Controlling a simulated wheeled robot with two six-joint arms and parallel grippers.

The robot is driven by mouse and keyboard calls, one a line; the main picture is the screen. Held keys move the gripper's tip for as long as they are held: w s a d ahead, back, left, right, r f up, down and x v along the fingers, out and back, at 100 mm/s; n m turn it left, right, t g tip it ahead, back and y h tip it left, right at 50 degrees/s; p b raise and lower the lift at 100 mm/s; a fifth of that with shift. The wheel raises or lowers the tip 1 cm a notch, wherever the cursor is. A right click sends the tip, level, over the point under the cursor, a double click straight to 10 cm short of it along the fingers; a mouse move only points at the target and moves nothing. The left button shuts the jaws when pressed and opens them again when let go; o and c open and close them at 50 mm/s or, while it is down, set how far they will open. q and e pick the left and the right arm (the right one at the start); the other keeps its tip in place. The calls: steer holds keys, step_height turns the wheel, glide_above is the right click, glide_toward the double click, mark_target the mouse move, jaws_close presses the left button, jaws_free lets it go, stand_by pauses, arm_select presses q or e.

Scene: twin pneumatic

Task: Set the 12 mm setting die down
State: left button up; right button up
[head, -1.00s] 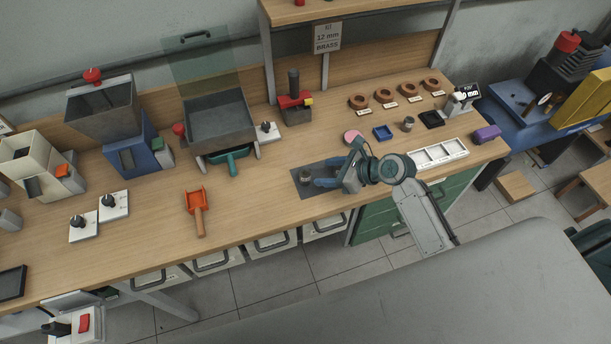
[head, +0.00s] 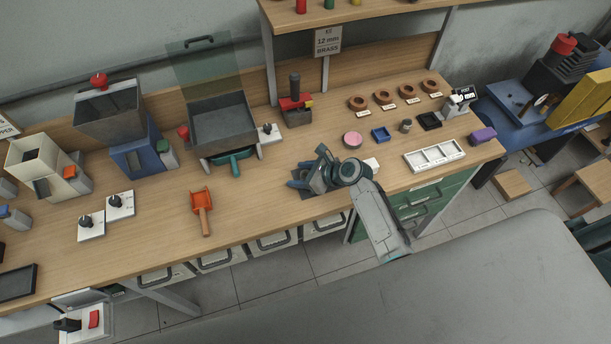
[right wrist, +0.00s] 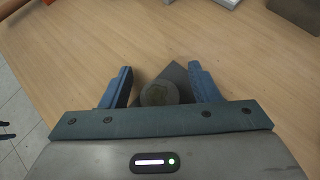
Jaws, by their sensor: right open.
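The setting die, a round grey piece (right wrist: 160,93), stands on a dark mat (right wrist: 174,72) in the right wrist view. My right gripper (right wrist: 162,86) is open around it, one blue finger on each side with a visible gap to the die. In the head view my right gripper (head: 298,181) is low over the dark mat (head: 308,194) near the bench's front edge. It hides the die there. The size of the die cannot be read. My left gripper is not in view.
An orange scoop (head: 202,210) lies left of the gripper. A grey hopper bin (head: 222,128) stands behind. Bare wood surrounds the mat.

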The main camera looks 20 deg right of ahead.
steer(key=shift+s, duration=0.1)
jaws_close()
steer(key=shift+r, duration=0.15)
